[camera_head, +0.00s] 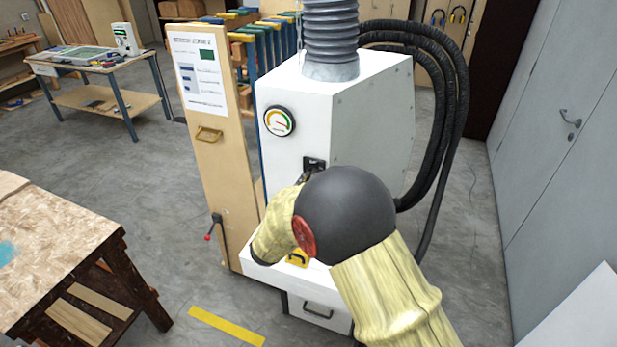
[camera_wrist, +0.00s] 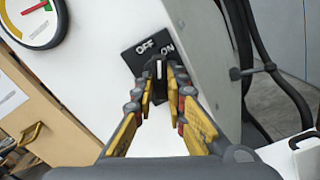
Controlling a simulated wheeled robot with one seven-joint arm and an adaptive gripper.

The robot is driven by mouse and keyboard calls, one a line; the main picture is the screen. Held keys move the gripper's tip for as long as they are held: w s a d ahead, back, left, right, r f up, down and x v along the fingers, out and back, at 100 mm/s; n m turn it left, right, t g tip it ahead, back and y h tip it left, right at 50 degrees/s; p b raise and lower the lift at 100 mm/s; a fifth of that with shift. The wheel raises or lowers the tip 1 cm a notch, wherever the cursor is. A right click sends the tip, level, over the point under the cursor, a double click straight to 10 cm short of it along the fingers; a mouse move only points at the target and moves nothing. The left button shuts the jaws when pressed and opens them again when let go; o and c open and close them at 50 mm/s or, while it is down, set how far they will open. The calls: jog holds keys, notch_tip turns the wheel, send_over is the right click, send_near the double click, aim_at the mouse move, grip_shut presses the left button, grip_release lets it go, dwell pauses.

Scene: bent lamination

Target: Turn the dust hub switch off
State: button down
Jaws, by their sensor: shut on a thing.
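The dust hub (camera_head: 368,112) is a white cabinet with a grey duct on top. Its switch is a black plate (camera_head: 316,162) on the front face, partly hidden by my arm in the head view. In the wrist view the plate (camera_wrist: 140,45) reads OFF on the left and ON on the right. A small dark lever with a light stripe (camera_wrist: 158,70) stands below and between the two words. My gripper (camera_wrist: 160,82) is closed on the lever, one finger on each side. In the head view my wrist hides most of the gripper.
A round gauge (camera_head: 279,121) sits left of the switch. Black hoses (camera_head: 458,100) hang on the hub's right. A wooden panel (camera_head: 208,130) stands close at left, and a wooden workbench (camera_head: 50,240) is at the front left. Open floor lies between bench and hub.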

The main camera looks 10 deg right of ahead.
jog(key=n+p, duration=0.3)
jog(key=n, duration=0.2)
dwell(0.6)
jog(key=c, duration=1.8)
grip_release()
jog(key=v, duration=1.2)
